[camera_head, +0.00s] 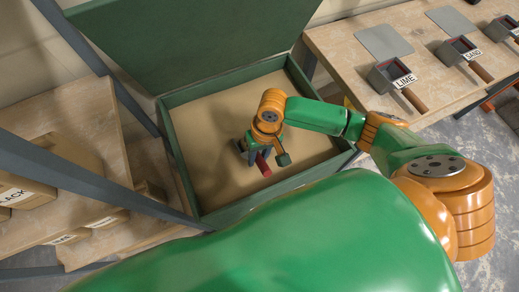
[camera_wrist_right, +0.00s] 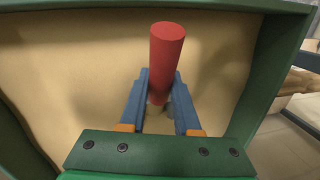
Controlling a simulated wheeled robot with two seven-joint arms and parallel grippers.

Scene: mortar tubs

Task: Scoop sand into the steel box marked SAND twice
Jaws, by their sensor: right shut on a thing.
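My right gripper (camera_head: 254,154) is inside the open green bin, low over the sand (camera_head: 213,122). In the right wrist view its two blue fingers (camera_wrist_right: 159,102) are shut on a red handle (camera_wrist_right: 167,55), which also shows in the head view (camera_head: 264,165). The tool's working end is hidden, so I cannot tell whether it is in the sand or holds any. The steel box marked SAND (camera_head: 456,48) stands on the wooden table at the right, with its label facing me. Its inside looks dark. My left gripper is not in view.
The green bin (camera_head: 186,175) has raised walls and an open lid (camera_head: 200,40) behind. A box marked LIME (camera_head: 382,78) stands on the table (camera_head: 345,52), left of the SAND box. Handles stick out from both. Wooden shelves with cartons (camera_head: 22,190) are at the left.

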